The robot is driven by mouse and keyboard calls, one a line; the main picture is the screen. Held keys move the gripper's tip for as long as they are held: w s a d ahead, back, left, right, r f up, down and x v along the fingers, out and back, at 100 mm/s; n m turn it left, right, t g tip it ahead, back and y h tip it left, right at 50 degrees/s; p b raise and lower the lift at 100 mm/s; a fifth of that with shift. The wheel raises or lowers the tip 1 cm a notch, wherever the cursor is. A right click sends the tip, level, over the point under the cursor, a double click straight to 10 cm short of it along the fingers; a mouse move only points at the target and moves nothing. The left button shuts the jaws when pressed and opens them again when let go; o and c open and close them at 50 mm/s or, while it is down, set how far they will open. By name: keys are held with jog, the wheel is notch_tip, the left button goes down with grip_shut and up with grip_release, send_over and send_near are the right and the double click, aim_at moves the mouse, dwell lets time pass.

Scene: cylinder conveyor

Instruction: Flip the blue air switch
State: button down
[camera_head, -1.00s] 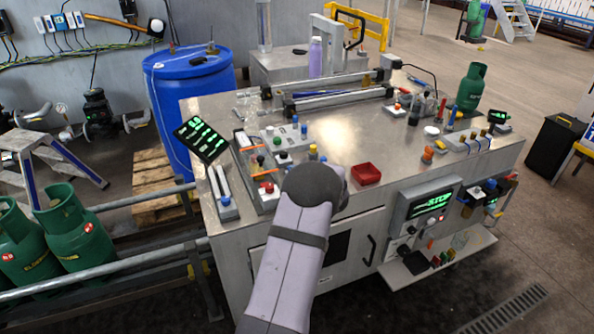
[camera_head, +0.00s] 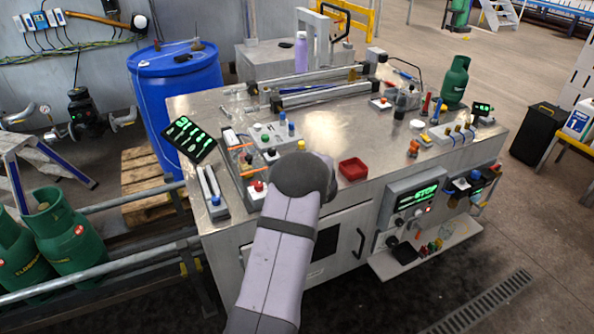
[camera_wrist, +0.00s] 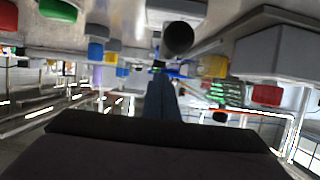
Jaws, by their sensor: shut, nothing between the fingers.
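In the head view, a small blue knob (camera_head: 291,128) stands on a light switch box (camera_head: 275,138) at the back left of the steel bench. Which blue part is the air switch I cannot tell for sure. Blue knobs (camera_wrist: 95,51) also show at the upper left of the wrist view, which looks upside down. My gripper (camera_wrist: 161,78) is shut and empty at the middle of the wrist view, apart from these knobs as seen there. In the head view my arm hides it.
A red tray (camera_head: 353,169) lies right of my arm on the bench (camera_head: 322,128). A slanted display (camera_head: 190,139) stands at the bench's left edge. A blue drum (camera_head: 176,85) is behind it. A dark round part (camera_wrist: 178,38) hangs close above my gripper in the wrist view.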

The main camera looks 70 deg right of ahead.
jog(key=v, duration=0.3)
jog(key=b+v, duration=0.1)
jog(key=v, duration=0.3)
jog(key=f+v, duration=0.1)
jog(key=v, duration=0.3)
jog(key=shift+s+a+b, duration=0.1)
jog(key=shift+a+b, duration=0.05)
jog(key=shift+b, duration=0.25)
